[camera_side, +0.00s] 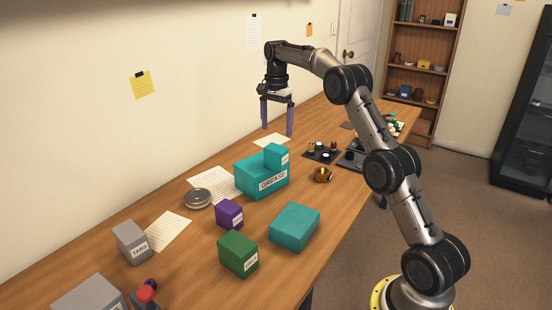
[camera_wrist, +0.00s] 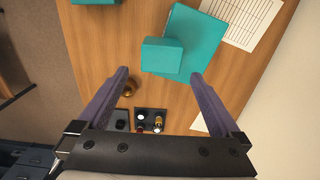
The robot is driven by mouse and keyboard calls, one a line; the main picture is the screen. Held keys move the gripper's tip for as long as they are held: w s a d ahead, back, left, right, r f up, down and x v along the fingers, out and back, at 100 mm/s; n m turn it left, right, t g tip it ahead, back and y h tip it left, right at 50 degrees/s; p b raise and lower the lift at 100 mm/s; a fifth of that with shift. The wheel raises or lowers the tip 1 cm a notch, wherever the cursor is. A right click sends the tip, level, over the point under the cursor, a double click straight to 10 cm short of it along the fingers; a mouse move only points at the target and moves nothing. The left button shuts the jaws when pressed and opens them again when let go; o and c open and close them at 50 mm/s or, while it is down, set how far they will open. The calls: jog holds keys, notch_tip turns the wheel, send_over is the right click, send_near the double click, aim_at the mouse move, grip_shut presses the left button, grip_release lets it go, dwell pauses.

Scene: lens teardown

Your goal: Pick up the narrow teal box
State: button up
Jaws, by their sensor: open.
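A small narrow teal box (camera_side: 276,155) with a white label sits on top of a larger teal box marked GREASE (camera_side: 254,182), near that box's far right end. In the wrist view the narrow teal box (camera_wrist: 161,57) shows between and just beyond my fingertips, over the larger teal box (camera_wrist: 197,30). My gripper (camera_side: 277,132) points down with its purple fingers apart and empty. It is above and behind the narrow box in the side view, not touching it. In the wrist view my gripper (camera_wrist: 159,73) has a wide gap between its fingers.
Another teal box (camera_side: 295,226), a purple box (camera_side: 229,214), a green box (camera_side: 238,253) and a grey box (camera_side: 131,241) stand nearer. A round metal tin (camera_side: 198,198) lies left. A brass ring (camera_side: 323,174) and a dark parts tray (camera_side: 321,154) lie right of the boxes.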

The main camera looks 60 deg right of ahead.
aim_at(276, 157)
notch_tip(276, 157, down, 12)
jog(key=shift+w+f, duration=0.1)
jog(key=c, duration=1.3)
